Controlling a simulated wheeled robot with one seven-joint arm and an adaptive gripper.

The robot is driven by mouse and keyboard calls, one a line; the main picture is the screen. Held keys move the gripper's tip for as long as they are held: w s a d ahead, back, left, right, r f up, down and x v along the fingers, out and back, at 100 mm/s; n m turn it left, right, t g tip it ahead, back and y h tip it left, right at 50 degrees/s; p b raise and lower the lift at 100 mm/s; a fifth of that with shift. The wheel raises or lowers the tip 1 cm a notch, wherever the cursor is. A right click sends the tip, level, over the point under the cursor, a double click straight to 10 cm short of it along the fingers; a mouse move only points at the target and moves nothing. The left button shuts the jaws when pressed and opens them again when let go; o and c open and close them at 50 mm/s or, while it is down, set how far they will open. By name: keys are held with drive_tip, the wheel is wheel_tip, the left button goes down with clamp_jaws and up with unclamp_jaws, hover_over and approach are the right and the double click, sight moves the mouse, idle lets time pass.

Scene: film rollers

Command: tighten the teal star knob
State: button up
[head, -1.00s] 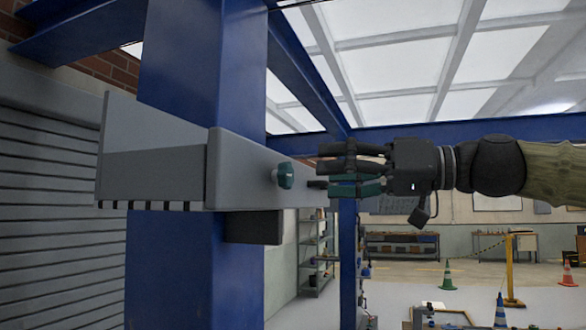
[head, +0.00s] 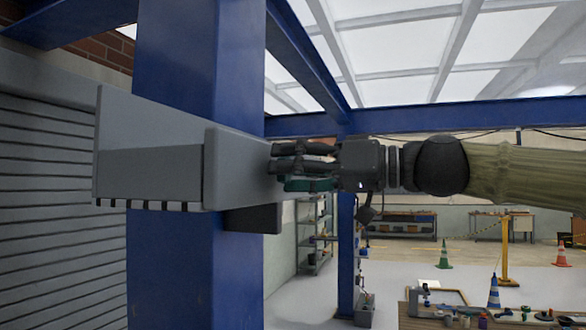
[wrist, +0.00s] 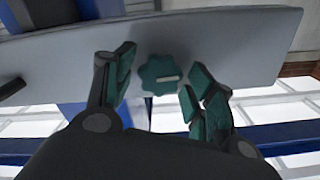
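The teal star knob (wrist: 160,75) sits on the grey metal panel (wrist: 225,50) and has a pale bar mark on its face. In the wrist view it lies between the two sides of my gripper (wrist: 158,80). The fingers are open, with a small gap on the left; on the right they are very close, and I cannot tell whether they touch it. In the head view my gripper (head: 284,165) reaches in from the right to the panel (head: 240,165), and its fingers hide the knob.
The panel is at a blue post (head: 170,270), with a dark block (head: 253,218) under it. A workbench with small items (head: 470,315) stands low at the right. Shelves (head: 312,230) and cones (head: 443,255) are farther back.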

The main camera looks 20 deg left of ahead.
drive_tip(key=c, duration=0.6)
drive_tip(key=shift+c, duration=0.2)
drive_tip(key=shift+m, duration=0.4)
drive_tip(key=m+b, duration=0.1)
drive_tip(key=m, duration=1.5)
drive_tip(key=shift+f+m, duration=0.1)
drive_tip(key=shift+m, duration=0.6)
